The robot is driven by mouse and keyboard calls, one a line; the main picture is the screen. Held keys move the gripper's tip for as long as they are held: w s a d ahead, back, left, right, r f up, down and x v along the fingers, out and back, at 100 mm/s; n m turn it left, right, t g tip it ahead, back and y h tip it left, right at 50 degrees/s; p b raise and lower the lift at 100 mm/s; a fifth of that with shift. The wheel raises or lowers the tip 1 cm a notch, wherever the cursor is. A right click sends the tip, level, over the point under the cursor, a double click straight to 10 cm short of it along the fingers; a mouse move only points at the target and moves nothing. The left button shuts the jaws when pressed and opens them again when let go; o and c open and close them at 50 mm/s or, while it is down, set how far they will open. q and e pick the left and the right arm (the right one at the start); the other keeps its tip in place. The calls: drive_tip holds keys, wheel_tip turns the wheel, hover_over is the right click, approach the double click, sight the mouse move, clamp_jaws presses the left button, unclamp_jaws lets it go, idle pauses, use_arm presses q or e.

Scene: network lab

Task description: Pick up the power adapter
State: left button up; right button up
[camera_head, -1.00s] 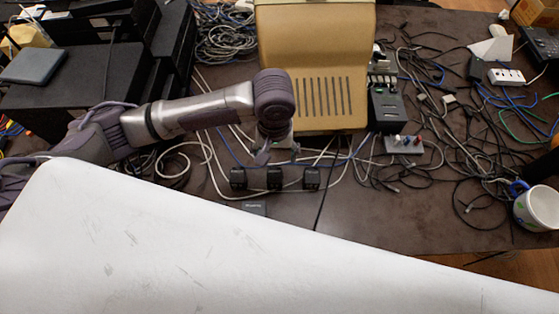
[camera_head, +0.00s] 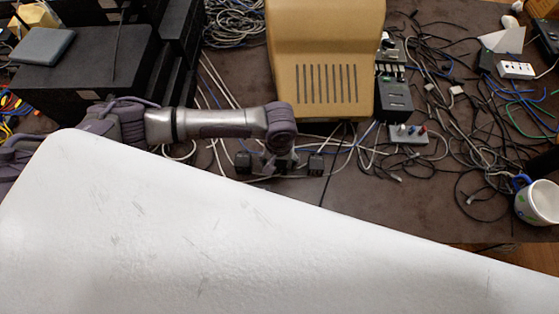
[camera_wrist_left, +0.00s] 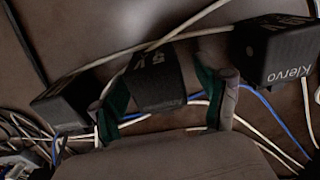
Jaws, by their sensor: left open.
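Three small black power adapters stand in a row on the dark table. In the head view the left one (camera_head: 243,163) and the right one (camera_head: 316,164) show, while the middle one is mostly hidden behind my left gripper (camera_head: 279,163). In the left wrist view the middle adapter (camera_wrist_left: 158,78) lies between the two open fingertips of my left gripper (camera_wrist_left: 163,100), with a gap to the fingers. The adapter marked "Klervo" (camera_wrist_left: 277,52) is to the right, and another adapter (camera_wrist_left: 62,103) is to the left. My right gripper is not in view.
White and blue cables (camera_wrist_left: 270,118) run around and over the adapters. A beige slotted housing (camera_head: 325,55) stands just behind. A small board with knobs (camera_head: 408,134) and tangled black cables (camera_head: 470,130) are to the right, with a mug (camera_head: 537,203) at far right.

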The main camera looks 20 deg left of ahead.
use_arm(q)
drive_tip(key=c, duration=1.2)
drive_tip(key=shift+c, duration=0.8)
drive_tip(key=shift+r, duration=0.1)
